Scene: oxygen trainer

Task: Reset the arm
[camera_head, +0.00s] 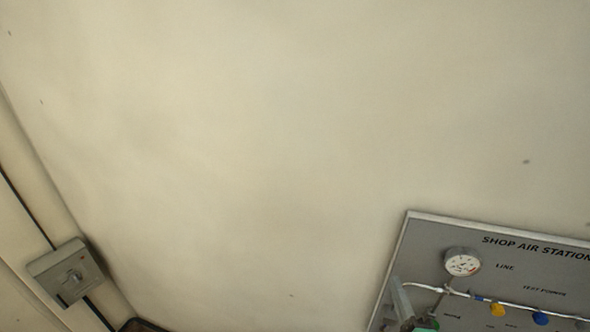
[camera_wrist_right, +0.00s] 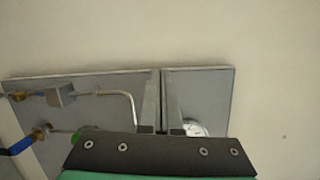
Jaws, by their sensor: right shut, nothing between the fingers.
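My right gripper (camera_head: 399,296) shows at the bottom edge of the head view, in front of the left part of a grey panel. Only a grey finger and a bit of green show there. In the right wrist view the two fingers (camera_wrist_right: 161,78) point away from the camera and lie close together, shut with nothing between them. They overlap the panel in the picture; whether they touch it I cannot tell. My left gripper is not in view.
A grey switch box (camera_head: 66,272) is at lower left. The pale wall (camera_head: 260,130) is bare.

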